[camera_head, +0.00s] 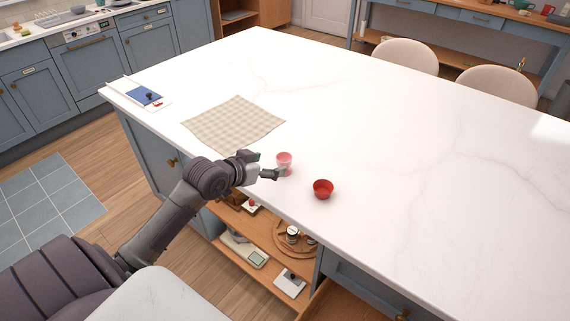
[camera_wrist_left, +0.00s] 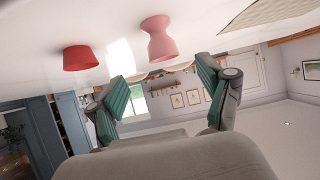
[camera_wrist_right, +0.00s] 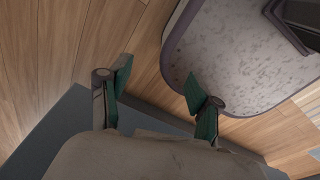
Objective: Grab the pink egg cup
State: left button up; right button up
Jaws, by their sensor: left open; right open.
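The pink egg cup (camera_head: 284,159) stands upright on the white marble island top, near its front edge. It also shows in the left wrist view (camera_wrist_left: 159,38), where the picture is upside down and the cup is ahead of the fingers. My left gripper (camera_head: 268,166) is open and close to the cup, its fingertips partly covering the cup's lower part in the head view. Nothing is between its fingers (camera_wrist_left: 162,92). My right gripper (camera_wrist_right: 158,95) is open and empty, above the wooden floor, away from the island top.
A red bowl (camera_head: 323,189) stands to the right of the egg cup, also in the left wrist view (camera_wrist_left: 80,58). Open shelves (camera_head: 271,236) sit below the edge. The top's right side is clear.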

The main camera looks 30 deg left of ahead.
aim_at(284, 160)
pick_arm(q)
jog(key=x, duration=0.4)
jog(key=shift+w, duration=0.1)
jog(key=p+x, duration=0.1)
jog(key=x, duration=0.4)
jog(key=shift+a+f, duration=0.15)
jog(key=shift+a, duration=0.05)
jog(key=shift+c, duration=0.3)
jog(key=shift+c, duration=1.3)
jog(key=c, duration=1)
